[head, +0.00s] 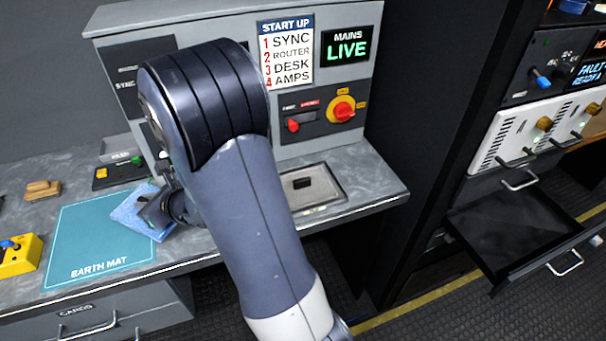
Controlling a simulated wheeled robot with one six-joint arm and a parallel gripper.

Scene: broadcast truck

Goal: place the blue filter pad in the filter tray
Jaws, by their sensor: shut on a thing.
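The blue filter pad (130,217) is a light-blue square at the right edge of the teal earth mat on the worktop. My gripper (150,208) is shut on the pad. My arm hides part of the gripper, and I cannot tell whether the pad touches the worktop. The filter tray seems to be the dark, shallow tray (520,228) pulled out of the rack at the right, below the white units. It looks empty and is far from my gripper.
The earth mat (80,255) covers the worktop's left part. A yellow box (20,262), a tan block (42,190) and a small black panel (118,173) stand around it. A recessed tray (328,189) holds a black block. The console (345,20) rises behind my arm.

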